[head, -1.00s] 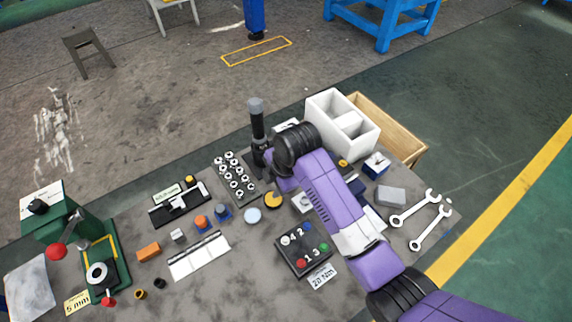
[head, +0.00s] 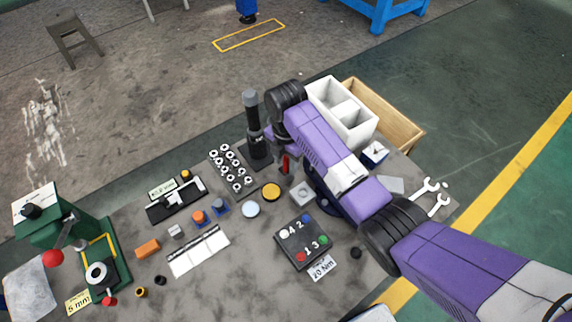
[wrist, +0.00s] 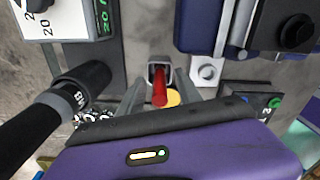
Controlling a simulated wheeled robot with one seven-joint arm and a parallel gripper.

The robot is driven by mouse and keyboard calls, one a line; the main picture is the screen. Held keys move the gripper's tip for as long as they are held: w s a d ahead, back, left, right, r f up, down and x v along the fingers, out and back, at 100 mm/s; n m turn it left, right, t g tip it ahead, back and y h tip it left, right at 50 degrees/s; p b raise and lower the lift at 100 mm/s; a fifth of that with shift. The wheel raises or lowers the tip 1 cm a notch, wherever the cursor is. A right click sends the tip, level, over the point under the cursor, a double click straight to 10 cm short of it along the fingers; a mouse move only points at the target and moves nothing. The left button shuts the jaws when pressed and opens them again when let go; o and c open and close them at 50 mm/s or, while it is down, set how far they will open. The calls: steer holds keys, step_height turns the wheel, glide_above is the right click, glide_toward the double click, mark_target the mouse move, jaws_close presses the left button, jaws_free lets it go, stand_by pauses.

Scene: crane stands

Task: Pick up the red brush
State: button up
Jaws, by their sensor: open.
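The red brush (head: 285,163) stands upright at the back middle of the bench, and only a narrow red part shows in the head view below my gripper (head: 282,151). In the wrist view the red brush (wrist: 159,88) points toward the camera, with a grey holder-like piece around its far end. My gripper (wrist: 165,100) is open, with a grey finger on each side of the brush. Whether either finger touches it I cannot tell. My arm hides part of the bench around it.
A tall black cylinder tool (head: 253,125) stands close left of my gripper. A white divided bin (head: 345,110) and wooden box (head: 402,132) are at the back right. A rack of sockets (head: 232,168), a yellow disc (head: 271,191) and a numbered block (head: 302,240) lie nearby.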

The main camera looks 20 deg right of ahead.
steer(key=shift+f, duration=0.65)
jaws_close()
steer(key=shift+r, duration=0.15)
step_height(320, 180, up, 12)
steer(key=shift+w+f, duration=0.1)
step_height(320, 180, up, 8)
steer(key=p, duration=0.7)
